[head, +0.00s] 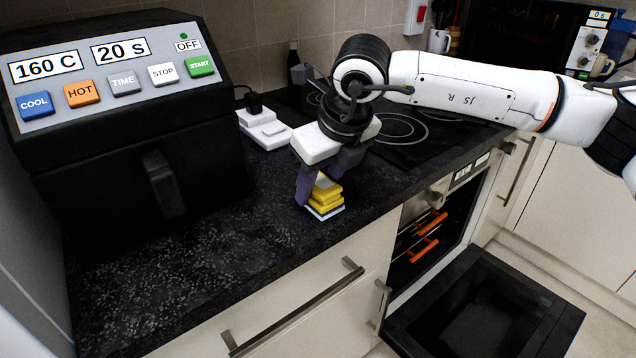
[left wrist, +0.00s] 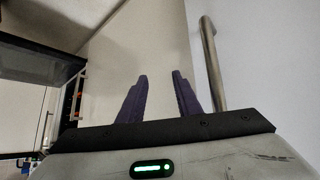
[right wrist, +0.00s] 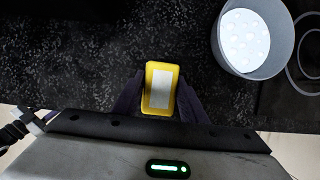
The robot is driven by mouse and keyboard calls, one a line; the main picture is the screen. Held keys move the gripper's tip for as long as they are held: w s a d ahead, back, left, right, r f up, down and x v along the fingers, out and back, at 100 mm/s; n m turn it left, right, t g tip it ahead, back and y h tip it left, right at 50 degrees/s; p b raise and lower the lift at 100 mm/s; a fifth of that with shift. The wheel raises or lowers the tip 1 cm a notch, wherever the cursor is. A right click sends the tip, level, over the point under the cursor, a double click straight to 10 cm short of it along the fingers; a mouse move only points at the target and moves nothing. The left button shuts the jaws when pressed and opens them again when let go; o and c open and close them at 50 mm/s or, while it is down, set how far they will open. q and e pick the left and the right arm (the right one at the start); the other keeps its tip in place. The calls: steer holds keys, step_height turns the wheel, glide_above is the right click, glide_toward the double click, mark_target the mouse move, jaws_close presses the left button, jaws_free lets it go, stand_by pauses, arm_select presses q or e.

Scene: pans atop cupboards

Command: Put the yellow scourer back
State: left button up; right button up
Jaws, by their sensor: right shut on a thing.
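A yellow scourer (head: 327,186) with a pale grey patch on top is between the fingers of my right gripper (head: 322,188). The right wrist view shows this scourer (right wrist: 160,88) from above, with the fingers on both sides of it. Another yellow layer and a pale blue layer show directly under it, low over or on the dark worktop (head: 200,285) near its front edge. I cannot tell whether the layers are joined. My right gripper is shut on the scourer. My left gripper (left wrist: 159,76) is open and empty, with a cupboard front and a bar handle beyond it.
A black control box with buttons (head: 120,150) fills the left of the worktop. A hob (head: 400,128) lies behind the gripper. The oven door (head: 485,310) hangs open below. A round pale container (right wrist: 247,42) stands right of the scourer in the right wrist view.

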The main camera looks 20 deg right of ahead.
steer(key=shift+f, duration=0.2)
steer(key=o, duration=1.2)
steer(key=shift+r, duration=0.1)
steer(key=shift+r, duration=0.1)
steer(key=shift+r, duration=0.2)
steer(key=v, duration=1.1)
steer(key=shift+s+r, duration=0.25)
steer(key=shift+r, duration=0.05)
